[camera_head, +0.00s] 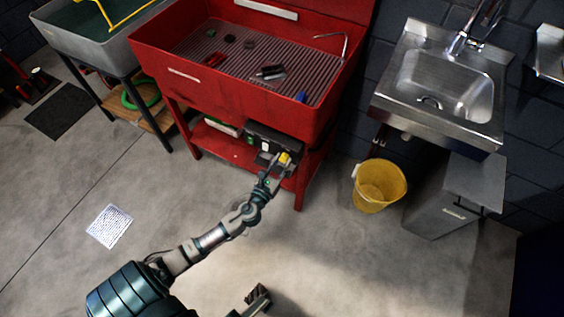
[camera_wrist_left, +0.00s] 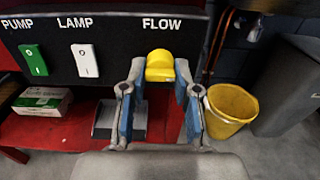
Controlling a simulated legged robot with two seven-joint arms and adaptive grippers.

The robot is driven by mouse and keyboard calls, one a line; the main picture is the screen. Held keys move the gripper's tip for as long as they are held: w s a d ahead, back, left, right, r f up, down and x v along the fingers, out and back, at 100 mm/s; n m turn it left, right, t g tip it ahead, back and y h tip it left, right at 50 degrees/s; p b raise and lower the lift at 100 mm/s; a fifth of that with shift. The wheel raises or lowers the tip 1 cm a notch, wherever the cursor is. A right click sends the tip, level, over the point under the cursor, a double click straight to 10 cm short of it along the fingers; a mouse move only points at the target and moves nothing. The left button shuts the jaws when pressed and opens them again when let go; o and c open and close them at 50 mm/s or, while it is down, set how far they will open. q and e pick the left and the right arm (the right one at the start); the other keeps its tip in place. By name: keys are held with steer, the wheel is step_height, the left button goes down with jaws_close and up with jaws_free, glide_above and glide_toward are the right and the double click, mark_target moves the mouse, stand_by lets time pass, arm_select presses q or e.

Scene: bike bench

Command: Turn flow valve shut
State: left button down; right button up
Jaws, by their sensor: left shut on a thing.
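The yellow flow valve knob (camera_wrist_left: 160,66) sits under the FLOW label on a dark control panel (camera_wrist_left: 108,48). In the left wrist view my left gripper (camera_wrist_left: 160,82) has its two fingers on either side of the knob, shut on it. In the head view the left arm reaches up to the red bench, and the gripper (camera_head: 279,163) is at the yellow knob (camera_head: 285,158) on the panel. Finger contact is partly hidden in the head view.
Left of the knob are a green PUMP switch (camera_wrist_left: 33,60) and a white LAMP switch (camera_wrist_left: 85,61). A small box (camera_wrist_left: 42,101) lies on the red shelf below. A yellow bucket (camera_head: 378,187) and grey bin (camera_head: 446,205) stand to the right. Floor in front is open.

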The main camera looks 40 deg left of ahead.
stand_by(0.8)
arm_select(q)
steer(key=c, duration=0.9)
jaws_free()
steer(key=shift+r, duration=0.1)
steer(key=shift+o, duration=0.2)
steer(key=v, duration=1.2)
